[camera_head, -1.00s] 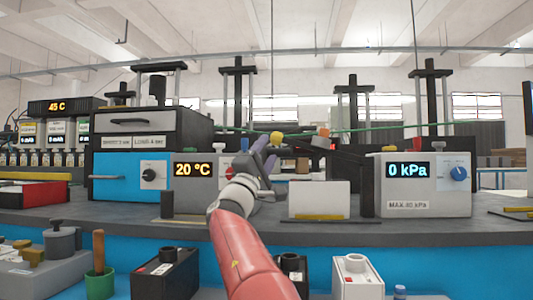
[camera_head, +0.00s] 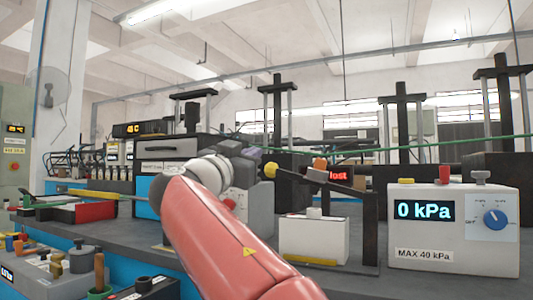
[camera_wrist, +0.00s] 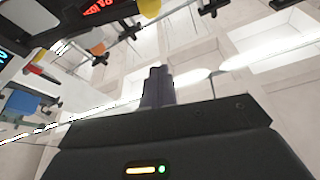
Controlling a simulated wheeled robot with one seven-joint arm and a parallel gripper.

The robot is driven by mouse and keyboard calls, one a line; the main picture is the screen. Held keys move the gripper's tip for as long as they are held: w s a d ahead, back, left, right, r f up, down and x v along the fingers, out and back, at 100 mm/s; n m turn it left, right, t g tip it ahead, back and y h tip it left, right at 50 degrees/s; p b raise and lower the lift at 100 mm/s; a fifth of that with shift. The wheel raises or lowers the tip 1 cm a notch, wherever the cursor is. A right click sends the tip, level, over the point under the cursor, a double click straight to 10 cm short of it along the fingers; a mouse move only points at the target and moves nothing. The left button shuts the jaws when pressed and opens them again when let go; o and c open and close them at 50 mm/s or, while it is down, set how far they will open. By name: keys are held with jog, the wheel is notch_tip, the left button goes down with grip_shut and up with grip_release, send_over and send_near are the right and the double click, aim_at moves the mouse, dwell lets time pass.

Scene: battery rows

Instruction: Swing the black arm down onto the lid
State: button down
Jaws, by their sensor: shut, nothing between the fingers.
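The black arm (camera_head: 343,182) slopes from a yellow knob (camera_head: 270,170) at its raised left end down to a black post on the right. An orange piece (camera_head: 320,164) sits on it. Below stands a white box (camera_head: 312,240) with a pale lid and a small block on top; the arm is above the lid, apart from it. My gripper (camera_head: 250,155) is just left of the yellow knob, its fingers partly hidden by my wrist. In the wrist view my gripper's fingers (camera_wrist: 157,85) are together and empty, with the yellow knob (camera_wrist: 150,8) beyond them at the top.
A pressure unit (camera_head: 455,235) reading 0 kPa stands to the right of the post. A grey and blue oven-like unit (camera_head: 165,150) stands to the left, behind my arm. A green line (camera_head: 420,146) crosses behind. Small items crowd the lower left.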

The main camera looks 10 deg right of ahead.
jog(key=p+x, duration=0.4)
jog(key=x, duration=0.5)
jog(key=f, duration=0.2)
jog(key=w+f, duration=0.1)
jog(key=shift+w+a+f+b, duration=0.1)
jog(key=shift+a+f+b, duration=0.15)
jog(key=shift+f+b, duration=0.15)
